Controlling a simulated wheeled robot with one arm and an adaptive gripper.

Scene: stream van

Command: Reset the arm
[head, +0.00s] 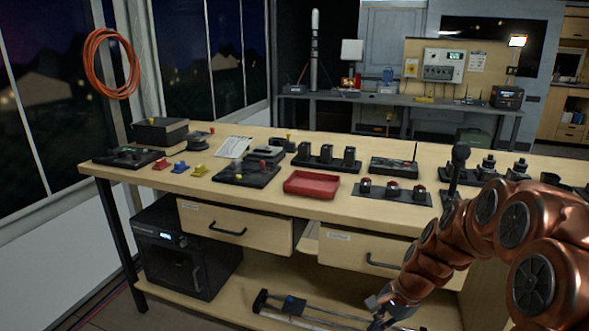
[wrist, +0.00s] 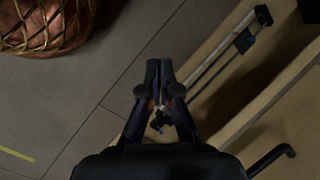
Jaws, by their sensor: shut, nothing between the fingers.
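My copper-coloured arm comes in from the right of the head view and bends down in front of the workbench (head: 270,206). My gripper (head: 378,318) is low at the bottom of the head view, by the front of the bench's lower shelf (head: 205,264). In the wrist view my gripper (wrist: 159,72) points down with its fingers together and nothing between them. Grey floor (wrist: 95,90) and the shelf's edge lie beneath it.
A rail with a blue slider (head: 293,305) lies on the lower shelf close to my gripper. Two drawers (head: 235,224) with black handles are above; the left one looks partly pulled out. A red tray (head: 312,184) and several control boxes stand on the bench top. Open floor lies in front.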

